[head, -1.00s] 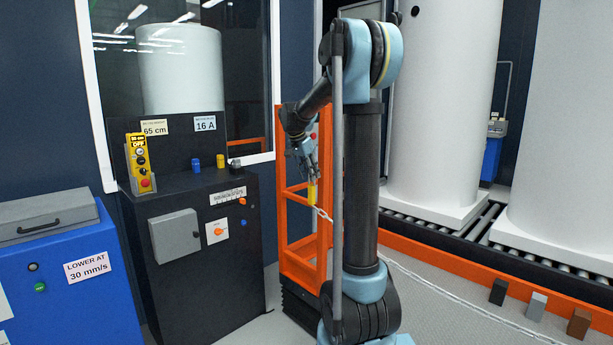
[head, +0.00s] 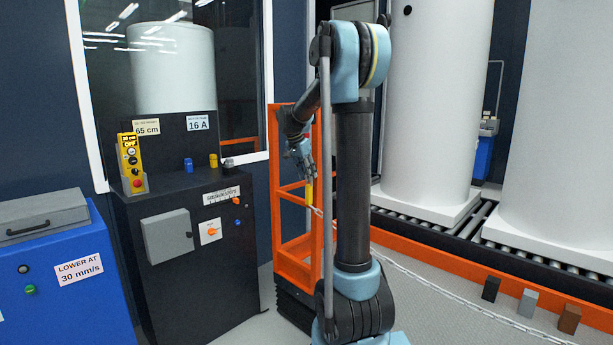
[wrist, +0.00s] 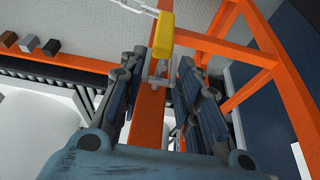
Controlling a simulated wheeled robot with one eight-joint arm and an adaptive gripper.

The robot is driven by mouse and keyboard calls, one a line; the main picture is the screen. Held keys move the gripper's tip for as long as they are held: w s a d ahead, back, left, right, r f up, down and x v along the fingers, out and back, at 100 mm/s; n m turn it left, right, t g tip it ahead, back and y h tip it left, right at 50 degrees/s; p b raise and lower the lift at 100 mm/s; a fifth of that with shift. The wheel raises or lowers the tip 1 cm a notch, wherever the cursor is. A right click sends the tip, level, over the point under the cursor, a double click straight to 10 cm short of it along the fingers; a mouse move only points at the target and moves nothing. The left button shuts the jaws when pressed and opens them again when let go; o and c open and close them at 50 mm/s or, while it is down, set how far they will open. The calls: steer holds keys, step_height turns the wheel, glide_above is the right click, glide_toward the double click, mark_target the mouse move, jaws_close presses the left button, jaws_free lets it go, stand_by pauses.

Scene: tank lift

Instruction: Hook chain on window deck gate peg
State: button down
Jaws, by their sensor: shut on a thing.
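The pale chain (head: 430,287) rises from the lower right, passes behind my arm and meets a yellow grip (head: 309,191). My gripper (head: 305,171) is shut on the chain's end piece, with the yellow grip hanging below the fingers. In the wrist view the yellow grip (wrist: 163,38) lies just beyond my fingertips (wrist: 157,78), with chain links (wrist: 138,6) running from it. A small grey metal part shows between the fingers. The orange gate frame (head: 291,262) stands right behind my gripper. I cannot make out its peg.
A black control cabinet (head: 178,275) with a yellow pendant (head: 132,160) stands left of the frame, below a window. A blue cabinet (head: 75,290) is further left. White tanks (head: 430,100) stand on rollers at the right, behind an orange rail (head: 450,262). Small blocks (head: 528,303) lie near it.

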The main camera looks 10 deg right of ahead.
steer(key=c, duration=1.1)
jaws_free()
steer(key=v, duration=1.1)
steer(key=s+d+f+n+y, duration=0.1)
steer(key=s+d+f+n, duration=0.15)
steer(key=s, duration=0.85)
steer(key=s+f+n+y, duration=0.1)
steer(key=s+f+n, duration=0.3)
steer(key=s+f, duration=0.8)
steer(key=s+f+n+y, duration=0.1)
steer(key=s+f+n, duration=0.3)
steer(key=s+f, duration=0.9)
steer(key=s, duration=0.6)
steer(key=shift+d+y, duration=0.25)
steer(key=shift+y, duration=0.15)
